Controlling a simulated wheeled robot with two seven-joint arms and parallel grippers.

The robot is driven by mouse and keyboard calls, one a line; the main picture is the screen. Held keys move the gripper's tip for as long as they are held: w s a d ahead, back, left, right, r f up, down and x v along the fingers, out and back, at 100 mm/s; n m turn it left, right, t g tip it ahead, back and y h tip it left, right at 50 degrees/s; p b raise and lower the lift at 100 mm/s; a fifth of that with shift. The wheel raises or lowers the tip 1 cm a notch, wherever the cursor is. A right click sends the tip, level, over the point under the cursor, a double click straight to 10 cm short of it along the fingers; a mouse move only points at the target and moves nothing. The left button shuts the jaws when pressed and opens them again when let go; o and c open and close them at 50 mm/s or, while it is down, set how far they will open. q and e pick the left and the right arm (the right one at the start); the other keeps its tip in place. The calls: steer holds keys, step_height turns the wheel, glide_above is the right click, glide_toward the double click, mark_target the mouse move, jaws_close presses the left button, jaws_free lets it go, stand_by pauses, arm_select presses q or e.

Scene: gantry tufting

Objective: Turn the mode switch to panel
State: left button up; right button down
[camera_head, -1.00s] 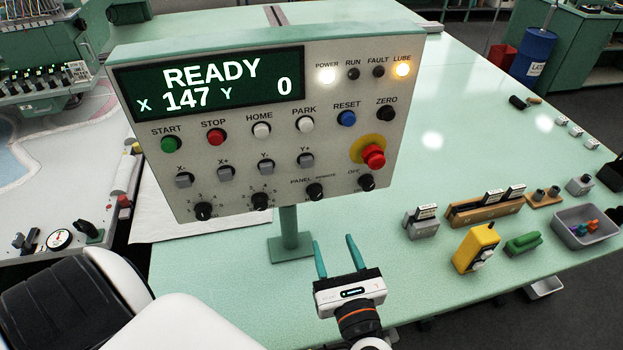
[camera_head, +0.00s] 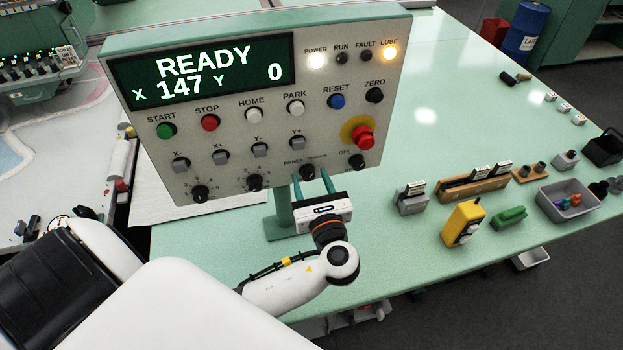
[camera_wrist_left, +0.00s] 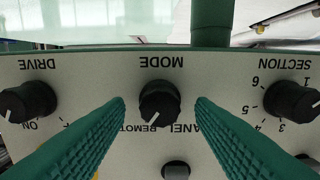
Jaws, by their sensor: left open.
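The mode switch is a black knob (camera_head: 308,172) low on the control panel (camera_head: 225,187). In the left wrist view, upside down, the mode knob (camera_wrist_left: 160,102) sits under the word MODE, between the partly covered labels PANEL and REMOTE. Its white mark points down and left, to the REMOTE side. My left gripper (camera_head: 311,178) is open, its green fingertips at the knob in the head view. In the left wrist view the fingers stand on either side of the knob with gaps. I cannot tell whether they reach around it. My right gripper is not in view.
Close by are the drive knob (camera_wrist_left: 28,101) and section knob (camera_wrist_left: 290,101). A red emergency stop (camera_head: 362,137) sits up and right of the mode knob. The panel stands on a green post (camera_head: 279,212). A yellow device (camera_head: 463,223) and grey tray (camera_head: 568,203) stand on the right.

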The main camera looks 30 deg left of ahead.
arm_select(q)
steer(key=c, duration=1)
steer(key=shift+o, duration=0.2)
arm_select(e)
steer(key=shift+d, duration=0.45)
